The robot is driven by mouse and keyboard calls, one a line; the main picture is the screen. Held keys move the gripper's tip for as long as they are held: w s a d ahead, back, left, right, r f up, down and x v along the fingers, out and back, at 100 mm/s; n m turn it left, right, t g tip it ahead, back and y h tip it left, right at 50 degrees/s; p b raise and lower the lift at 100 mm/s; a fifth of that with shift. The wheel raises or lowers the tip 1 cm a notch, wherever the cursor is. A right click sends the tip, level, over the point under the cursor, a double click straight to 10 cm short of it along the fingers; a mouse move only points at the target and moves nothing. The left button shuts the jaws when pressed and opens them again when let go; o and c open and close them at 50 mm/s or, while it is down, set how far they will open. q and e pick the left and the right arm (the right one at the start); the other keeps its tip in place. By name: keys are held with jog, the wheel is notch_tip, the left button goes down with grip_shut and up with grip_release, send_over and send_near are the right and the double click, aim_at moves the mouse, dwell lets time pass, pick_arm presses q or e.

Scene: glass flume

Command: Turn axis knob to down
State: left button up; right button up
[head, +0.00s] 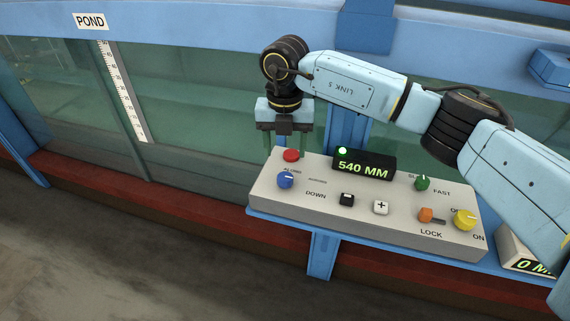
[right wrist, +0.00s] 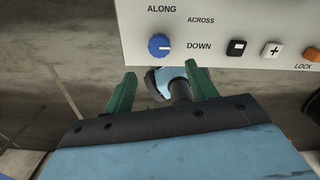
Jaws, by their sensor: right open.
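The axis knob (head: 286,180) is a round blue knob with a white pointer line at the left end of the control panel (head: 360,222). It also shows in the right wrist view (right wrist: 160,47), where its pointer lies level and faces the DOWN label. The labels ALONG, ACROSS and DOWN stand around it. My right gripper (head: 288,146) is open and empty, with green fingers pointing down near the panel's back left corner. In the right wrist view the two fingers (right wrist: 160,70) are spread apart, with the knob beyond their tips. My left gripper is not in view.
A red button (head: 291,155) sits behind the knob. A black button (head: 347,200), white plus button (head: 381,208), green knob (head: 422,183), orange lock lever (head: 427,215) and yellow knob (head: 464,219) share the panel. A display (head: 364,168) reads 540 MM. The glass flume stands behind.

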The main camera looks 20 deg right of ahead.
jog(key=shift+r, duration=2.35)
